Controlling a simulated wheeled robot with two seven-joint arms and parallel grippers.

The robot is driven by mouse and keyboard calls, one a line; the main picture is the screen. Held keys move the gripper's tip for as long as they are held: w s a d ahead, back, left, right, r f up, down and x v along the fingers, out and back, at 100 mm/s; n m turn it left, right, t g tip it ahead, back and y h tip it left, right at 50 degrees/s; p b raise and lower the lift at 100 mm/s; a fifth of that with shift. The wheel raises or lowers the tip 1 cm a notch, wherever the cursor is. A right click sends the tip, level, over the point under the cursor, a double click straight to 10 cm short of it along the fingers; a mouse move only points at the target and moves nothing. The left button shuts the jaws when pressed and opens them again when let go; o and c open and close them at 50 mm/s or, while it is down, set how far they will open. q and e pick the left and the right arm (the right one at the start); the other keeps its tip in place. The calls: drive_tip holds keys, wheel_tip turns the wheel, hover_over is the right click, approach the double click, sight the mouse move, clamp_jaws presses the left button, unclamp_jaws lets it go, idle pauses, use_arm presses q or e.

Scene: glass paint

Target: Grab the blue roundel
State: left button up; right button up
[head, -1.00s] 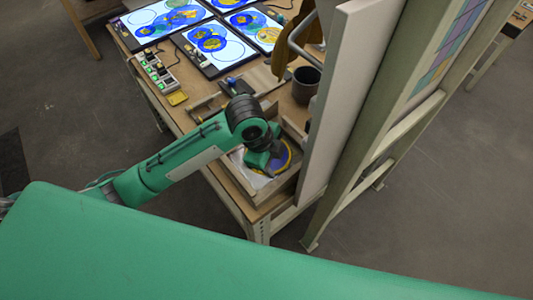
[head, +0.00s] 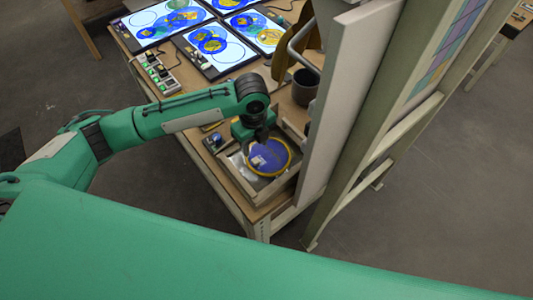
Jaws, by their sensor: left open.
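The blue roundel (head: 270,160), a round blue disc with a yellow rim and a pale patch, lies in a shallow wooden tray (head: 262,195) at the near end of the bench. My left gripper (head: 258,140) is over the far left edge of the roundel, pointing down, with its jaws open. Part of the roundel's far edge is hidden by the gripper. I cannot tell whether the fingers touch it. My right gripper is not in view.
Lit panels (head: 212,50) with blue and yellow discs lie at the back of the bench. A dark pot (head: 305,87) stands beyond the tray. A tall pale board (head: 345,100) rises close on the right. A row of switches (head: 158,75) lies at the left edge.

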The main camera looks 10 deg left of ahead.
sight(255, 160)
use_arm(q)
drive_tip(key=shift+f, duration=0.9)
drive_tip(key=shift+f+p, duration=0.5)
drive_tip(key=shift+p, duration=0.05)
wheel_tip(255, 160, down, 3)
drive_tip(key=shift+s+f+p, duration=0.15)
drive_tip(key=shift+f+p, duration=0.05)
drive_tip(key=shift+p, duration=0.65)
drive_tip(key=shift+f, duration=0.6)
clamp_jaws()
